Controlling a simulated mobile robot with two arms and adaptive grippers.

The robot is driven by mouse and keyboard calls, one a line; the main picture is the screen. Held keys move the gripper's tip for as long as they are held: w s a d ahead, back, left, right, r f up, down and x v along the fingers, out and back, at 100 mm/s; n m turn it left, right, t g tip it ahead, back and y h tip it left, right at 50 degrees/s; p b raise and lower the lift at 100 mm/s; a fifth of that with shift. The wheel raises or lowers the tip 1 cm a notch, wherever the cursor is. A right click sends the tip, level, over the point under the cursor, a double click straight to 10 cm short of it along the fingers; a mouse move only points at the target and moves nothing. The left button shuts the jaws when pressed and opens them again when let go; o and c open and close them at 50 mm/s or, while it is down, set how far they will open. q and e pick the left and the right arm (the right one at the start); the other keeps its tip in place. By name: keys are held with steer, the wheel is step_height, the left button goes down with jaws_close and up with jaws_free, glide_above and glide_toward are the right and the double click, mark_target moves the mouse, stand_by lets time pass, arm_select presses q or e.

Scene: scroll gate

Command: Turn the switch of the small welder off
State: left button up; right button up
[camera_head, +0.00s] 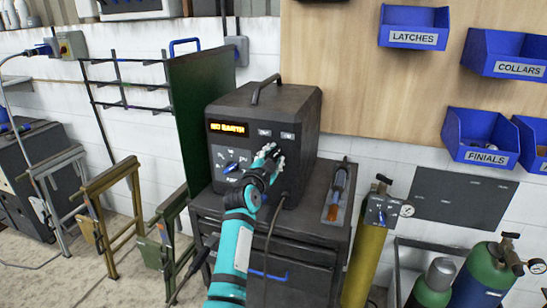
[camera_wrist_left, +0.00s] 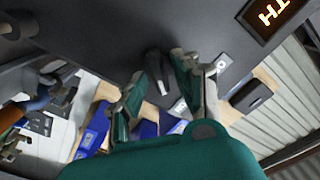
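The small welder (camera_head: 235,107) is a dark box with a top handle, standing on a dark cabinet. Its front has a lit orange display (camera_head: 228,127), a blue-and-white dial area (camera_head: 232,163) and small labelled plates (camera_head: 287,135). My left gripper (camera_head: 271,155) is in front of the right side of this front, hiding part of it. In the left wrist view its two fingers (camera_wrist_left: 165,95) are apart, with a dark knob-like part (camera_wrist_left: 156,68) showing between them. I cannot tell whether they touch it, or which position the switch is in. My right gripper is not in view.
A torch-like tool (camera_head: 338,192) lies on the cabinet (camera_head: 323,228), right of the welder. Gas cylinders (camera_head: 366,250) stand further right. A dark green screen (camera_head: 190,110) stands close on the left. Blue bins (camera_head: 413,27) hang on the wooden board.

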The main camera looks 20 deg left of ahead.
arm_select(q)
steer(key=c, duration=0.4)
jaws_close()
